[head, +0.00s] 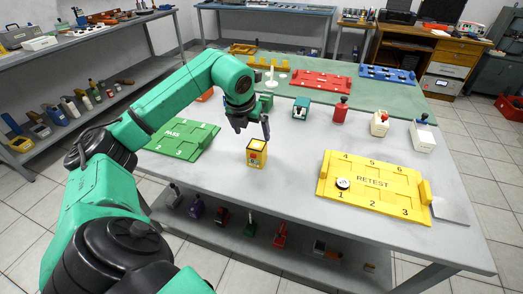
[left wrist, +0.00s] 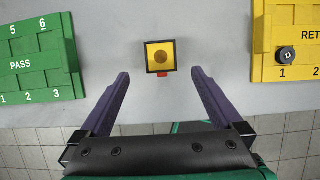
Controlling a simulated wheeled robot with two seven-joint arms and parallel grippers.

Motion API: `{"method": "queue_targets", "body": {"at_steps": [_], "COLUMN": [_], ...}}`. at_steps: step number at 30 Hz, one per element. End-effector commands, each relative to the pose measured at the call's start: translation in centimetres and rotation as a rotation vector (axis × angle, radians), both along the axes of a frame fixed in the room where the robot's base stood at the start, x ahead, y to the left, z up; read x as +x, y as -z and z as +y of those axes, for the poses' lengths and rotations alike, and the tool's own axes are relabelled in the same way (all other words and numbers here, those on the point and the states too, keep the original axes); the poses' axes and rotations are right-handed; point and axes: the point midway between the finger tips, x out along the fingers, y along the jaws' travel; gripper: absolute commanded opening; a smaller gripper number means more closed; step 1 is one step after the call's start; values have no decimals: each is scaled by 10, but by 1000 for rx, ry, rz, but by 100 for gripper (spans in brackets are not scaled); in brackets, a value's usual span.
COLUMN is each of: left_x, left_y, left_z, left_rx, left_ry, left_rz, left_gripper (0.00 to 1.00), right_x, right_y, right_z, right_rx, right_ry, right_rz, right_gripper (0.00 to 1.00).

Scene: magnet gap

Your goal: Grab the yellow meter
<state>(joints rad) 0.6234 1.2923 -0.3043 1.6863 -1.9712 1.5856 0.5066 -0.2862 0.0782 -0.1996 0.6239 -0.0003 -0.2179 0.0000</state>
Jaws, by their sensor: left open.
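The yellow meter (head: 256,153) stands upright on the grey table near its front edge, a small yellow block with a pale face and a red detail. In the left wrist view the meter (left wrist: 161,57) shows from above as a yellow square with a dark rim and a brown round centre. My left gripper (head: 254,131) is open and empty, just above and beside the meter. In the left wrist view its two purple fingers (left wrist: 160,82) are wide apart, with the meter centred ahead of their tips. My right gripper is not in view.
A green PASS tray (head: 183,140) lies left of the meter, and a yellow RETEST tray (head: 372,184) with a black-and-white round piece lies right. Several small devices, among them a red one (head: 340,110), stand behind. The table around the meter is clear.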

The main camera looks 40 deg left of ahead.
Motion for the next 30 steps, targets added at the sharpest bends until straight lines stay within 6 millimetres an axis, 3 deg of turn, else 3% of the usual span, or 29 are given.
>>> {"method": "queue_targets", "body": {"at_steps": [3,5,8,14,18,23,26,30], "left_x": [10,15,19,29,35,35,35,35], "left_y": [28,38,50,84,98,99,99,98], "left_z": [3,4,5,7,10,10,10,10], "left_rx": [-3,-5,-4,-7,-3,-2,-2,-2], "left_ry": [1,2,3,4,3,4,4,4], "left_rz": [4,3,2,2,-1,-1,-1,-1], "left_gripper": [100,100,100,100,100,100,66,12], "right_x": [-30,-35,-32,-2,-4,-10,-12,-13], "right_y": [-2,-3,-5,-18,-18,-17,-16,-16], "right_z": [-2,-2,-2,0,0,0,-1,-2], "right_rx": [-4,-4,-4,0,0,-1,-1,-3], "right_ry": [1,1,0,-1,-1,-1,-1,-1], "right_rz": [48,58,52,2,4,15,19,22], "right_gripper": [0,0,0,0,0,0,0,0]}}
